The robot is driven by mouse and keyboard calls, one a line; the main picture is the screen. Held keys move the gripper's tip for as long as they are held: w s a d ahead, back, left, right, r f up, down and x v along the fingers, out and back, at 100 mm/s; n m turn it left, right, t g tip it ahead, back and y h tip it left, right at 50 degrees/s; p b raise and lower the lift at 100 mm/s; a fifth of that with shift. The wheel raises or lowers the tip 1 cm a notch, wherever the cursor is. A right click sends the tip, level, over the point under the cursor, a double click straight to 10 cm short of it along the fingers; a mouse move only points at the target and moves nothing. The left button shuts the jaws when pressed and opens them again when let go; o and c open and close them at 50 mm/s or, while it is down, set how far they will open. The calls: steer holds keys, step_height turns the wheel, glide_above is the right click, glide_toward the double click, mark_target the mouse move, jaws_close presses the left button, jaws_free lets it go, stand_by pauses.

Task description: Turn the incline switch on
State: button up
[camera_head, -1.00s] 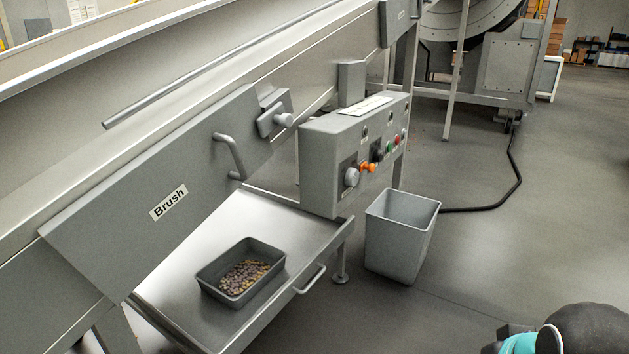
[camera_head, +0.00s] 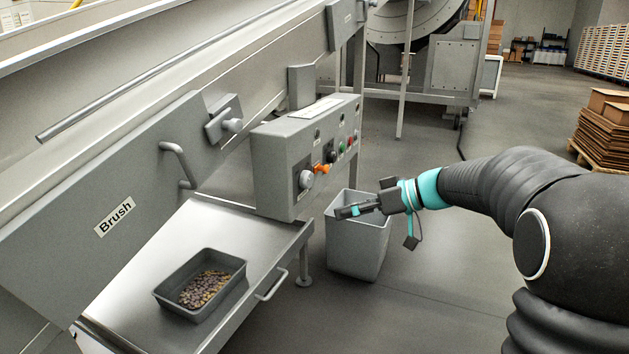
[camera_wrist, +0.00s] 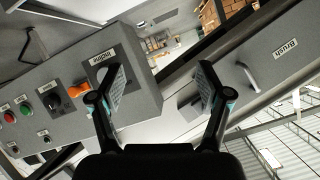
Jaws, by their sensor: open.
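The grey control box (camera_head: 285,170) on the machine's side carries a row of controls. A large grey knob (camera_head: 306,179) is at its left end. An orange-handled switch (camera_head: 321,169) sits beside it. The wrist view shows the orange handle (camera_wrist: 78,90) and a label (camera_wrist: 103,57) too small to read surely; my finger hides the knob below it. Which control is the incline switch I cannot tell for sure. My gripper (camera_head: 352,210) is open and empty, in front of and right of the box, above the grey bin. Its two spread fingers show in the wrist view (camera_wrist: 158,76).
The grey bin (camera_head: 352,249) stands on the floor below my gripper. A dark tray of candies (camera_head: 233,280) rests on a metal shelf (camera_head: 130,277). The brush cover (camera_head: 75,235) is at left. A pallet of cardboard (camera_head: 602,125) stands at right. Floor between is clear.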

mark_target(310, 179)
steer(key=w+d+f+n+t+y, duration=0.1)
steer(key=w+n+y, duration=0.1)
steer(key=w, duration=0.5)
steer(key=w+d+f+n+t+y, duration=0.1)
steer(key=w+d+t+y, duration=0.1)
steer(key=w, duration=0.5)
steer(key=x, duration=0.4)
steer(key=p+x, duration=0.1)
steer(key=x, duration=0.4)
steer(key=p+x, duration=0.1)
steer(key=x, duration=0.3)
steer(key=shift+s+a+r, duration=0.15)
steer(key=shift+a+r, duration=0.1)
steer(key=shift+a, duration=0.2)
steer(key=c, duration=1.1)
